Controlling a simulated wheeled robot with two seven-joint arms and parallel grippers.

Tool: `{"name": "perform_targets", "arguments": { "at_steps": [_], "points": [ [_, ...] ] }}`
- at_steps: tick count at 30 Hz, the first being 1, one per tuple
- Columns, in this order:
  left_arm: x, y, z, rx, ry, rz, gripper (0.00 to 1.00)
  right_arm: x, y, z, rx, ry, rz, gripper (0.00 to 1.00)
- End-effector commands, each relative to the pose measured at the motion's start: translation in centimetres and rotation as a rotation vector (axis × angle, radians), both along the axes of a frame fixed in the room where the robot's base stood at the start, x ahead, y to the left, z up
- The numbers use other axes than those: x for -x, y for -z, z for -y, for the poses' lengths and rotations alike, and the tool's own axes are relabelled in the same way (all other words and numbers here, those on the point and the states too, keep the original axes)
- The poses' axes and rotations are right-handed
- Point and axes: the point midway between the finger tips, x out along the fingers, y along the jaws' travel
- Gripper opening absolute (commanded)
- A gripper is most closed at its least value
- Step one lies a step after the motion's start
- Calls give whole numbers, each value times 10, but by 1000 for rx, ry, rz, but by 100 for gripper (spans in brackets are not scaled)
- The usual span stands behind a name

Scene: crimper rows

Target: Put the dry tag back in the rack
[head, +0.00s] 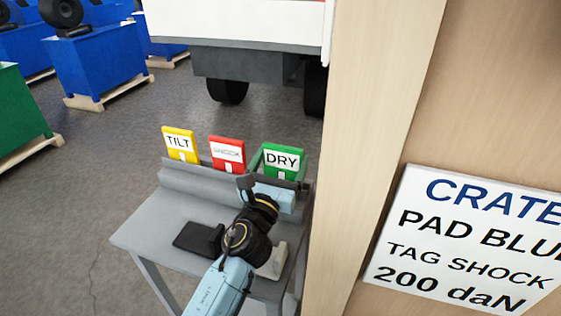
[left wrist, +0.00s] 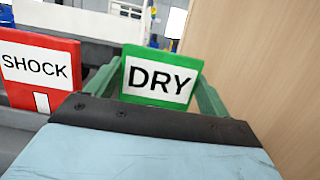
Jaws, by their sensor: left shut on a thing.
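The green dry tag (head: 282,161), with a white DRY label, stands roughly upright at the right end of the grey rack (head: 195,180). It also shows in the left wrist view (left wrist: 160,77), between the two fingers. My left gripper (head: 280,185) is shut on it. The gripper body hides the tag's lower edge in the left wrist view, so I cannot tell whether it is seated in a slot. The yellow TILT tag (head: 180,144) and the red SHOCK tag (head: 227,154) stand in the rack to its left. My right gripper is not in view.
The rack is on a grey table (head: 150,238). A black object (head: 199,238) lies on the table left of my wrist. A wooden crate wall (head: 375,110) with a printed label (head: 465,240) rises close on the right. Blue crates (head: 98,70) stand far left.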

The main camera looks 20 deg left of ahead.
Motion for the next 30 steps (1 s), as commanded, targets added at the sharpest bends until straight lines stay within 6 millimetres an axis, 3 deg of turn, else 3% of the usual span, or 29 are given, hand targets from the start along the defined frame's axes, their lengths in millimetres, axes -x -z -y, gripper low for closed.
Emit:
{"name": "perform_targets", "arguments": {
  "at_steps": [13, 14, 18, 26, 30],
  "points": [
    [0, 9, 0, -1, 0, 0, 49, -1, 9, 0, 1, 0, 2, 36],
    [0, 8, 0, -1, 0, 0, 83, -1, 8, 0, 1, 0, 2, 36],
    [0, 8, 0, -1, 0, 0, 100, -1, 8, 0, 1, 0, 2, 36],
    [2, 9, 0, -1, 0, -1, 100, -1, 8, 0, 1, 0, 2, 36],
    [16, 14, -1, -2, 0, -2, 100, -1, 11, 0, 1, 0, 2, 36]
  ]
}}
